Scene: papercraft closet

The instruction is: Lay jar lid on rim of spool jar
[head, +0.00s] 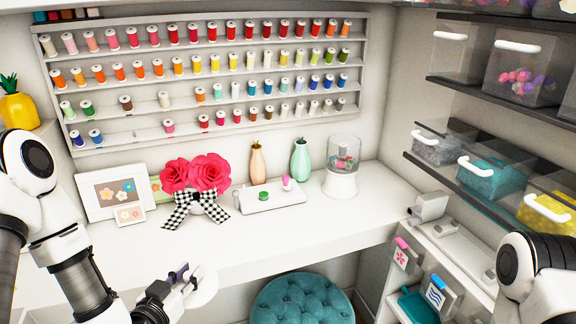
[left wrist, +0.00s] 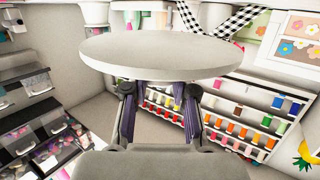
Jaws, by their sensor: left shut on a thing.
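The jar lid (head: 204,288) is a flat white disc, held by my left gripper (head: 178,281) above the front edge of the white desk. In the left wrist view the lid (left wrist: 160,55) spans the upper middle, with the fingers of my left gripper (left wrist: 160,92) shut on it from below in the picture. The spool jar (head: 344,151) is a clear jar with coloured spools inside, on a white base at the desk's right end. The lid is well apart from it, to the front left. Part of my right arm shows at the lower right; its gripper is not in view.
A white tray (head: 255,200) with small items lies left of the jar; a peach vase (head: 258,162) and mint vase (head: 300,160) stand behind. Red flowers in a checked-bow pot (head: 197,205) and picture frames (head: 108,192) stand further left. The desk's front strip is clear. A teal stool (head: 300,302) stands below.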

